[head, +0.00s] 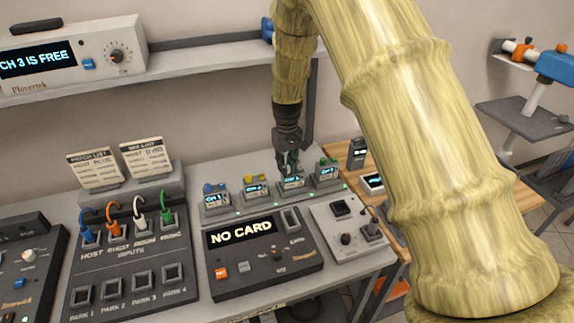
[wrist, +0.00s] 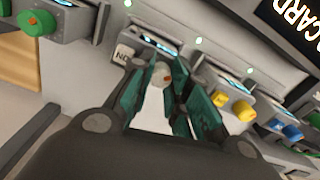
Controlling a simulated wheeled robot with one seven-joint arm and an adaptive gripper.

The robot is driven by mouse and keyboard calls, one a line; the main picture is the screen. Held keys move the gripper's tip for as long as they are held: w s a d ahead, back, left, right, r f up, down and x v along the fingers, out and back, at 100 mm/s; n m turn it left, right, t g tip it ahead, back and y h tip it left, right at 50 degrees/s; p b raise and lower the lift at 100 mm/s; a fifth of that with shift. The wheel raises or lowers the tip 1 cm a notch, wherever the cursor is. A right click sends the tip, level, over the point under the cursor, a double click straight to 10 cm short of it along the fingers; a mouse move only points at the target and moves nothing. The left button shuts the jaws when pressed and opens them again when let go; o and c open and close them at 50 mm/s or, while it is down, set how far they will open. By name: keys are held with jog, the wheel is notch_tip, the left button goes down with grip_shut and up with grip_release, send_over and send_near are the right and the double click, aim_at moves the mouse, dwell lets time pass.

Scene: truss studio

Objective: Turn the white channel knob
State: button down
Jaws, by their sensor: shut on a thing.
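The white channel knob (wrist: 154,108) shows in the wrist view between the teal fingertips of my gripper (wrist: 160,92). My gripper is shut on it. In the head view my gripper (head: 290,162) reaches down to the third channel box (head: 291,182) from the left, with its lit display, and hides the white knob there. The other channel boxes carry a blue knob (head: 208,187), a yellow knob (head: 249,180) and a green knob (head: 323,162). How far the white knob is turned cannot be told.
A console reading "NO CARD" (head: 241,232) stands in front of the channel boxes. A patch panel with coloured plugs (head: 130,250) is to its left, a small grey switch box (head: 345,238) to its right.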

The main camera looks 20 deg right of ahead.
jog(key=shift+s+r+m, duration=0.1)
jog(key=shift+r+m, duration=0.1)
jog(key=shift+m, duration=0.1)
jog(key=m+p, duration=0.1)
jog(key=m, duration=0.2)
jog(key=shift+m+p, duration=0.65)
jog(key=shift+m, duration=0.75)
jog(key=shift+f, duration=0.1)
jog(key=c, duration=1.6)
grip_release()
